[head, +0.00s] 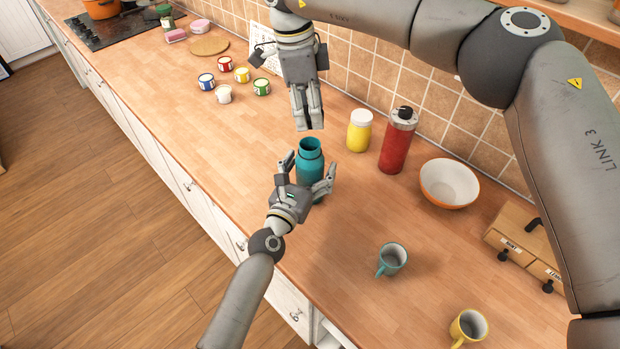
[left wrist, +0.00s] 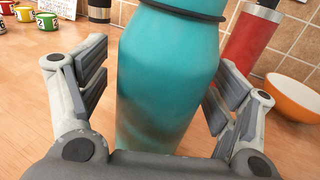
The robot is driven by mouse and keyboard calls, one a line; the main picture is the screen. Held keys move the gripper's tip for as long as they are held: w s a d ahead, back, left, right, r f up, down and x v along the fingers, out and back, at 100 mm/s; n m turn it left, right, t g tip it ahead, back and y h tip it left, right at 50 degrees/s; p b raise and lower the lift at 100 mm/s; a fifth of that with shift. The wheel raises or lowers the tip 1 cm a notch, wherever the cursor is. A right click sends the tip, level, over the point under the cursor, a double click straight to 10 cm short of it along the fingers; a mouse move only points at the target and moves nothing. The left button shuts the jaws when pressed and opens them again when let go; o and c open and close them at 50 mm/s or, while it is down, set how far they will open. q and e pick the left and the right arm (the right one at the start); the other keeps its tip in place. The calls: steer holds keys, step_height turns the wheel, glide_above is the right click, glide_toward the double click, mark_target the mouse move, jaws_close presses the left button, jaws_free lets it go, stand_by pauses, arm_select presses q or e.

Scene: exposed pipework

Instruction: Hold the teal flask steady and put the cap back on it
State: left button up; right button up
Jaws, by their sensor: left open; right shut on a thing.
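The teal flask (head: 310,168) stands upright on the counter with its mouth open and no cap on it. It fills the middle of the left wrist view (left wrist: 168,75), where its top is cut off. My left gripper (head: 308,172) is open, with one finger on each side of the flask; the right-hand finger looks close to it, and I cannot tell whether it touches. My right gripper (head: 310,126) is above the flask, pointing down, its fingers shut on the cap, which is mostly hidden by them.
A yellow jar (head: 359,132) with a white lid and a red bottle (head: 398,142) stand right of the flask. A bowl (head: 449,186), a teal mug (head: 392,260) and a yellow mug (head: 468,327) are farther right. Several small cups (head: 224,94) stand to the left.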

mark_target(308, 138)
steer(key=shift+s, duration=0.1)
arm_select(q)
steer(key=c, duration=1.5)
arm_select(e)
steer(key=shift+f, duration=2.45)
steer(key=shift+f, duration=0.9)
steer(key=shift+f, duration=0.6)
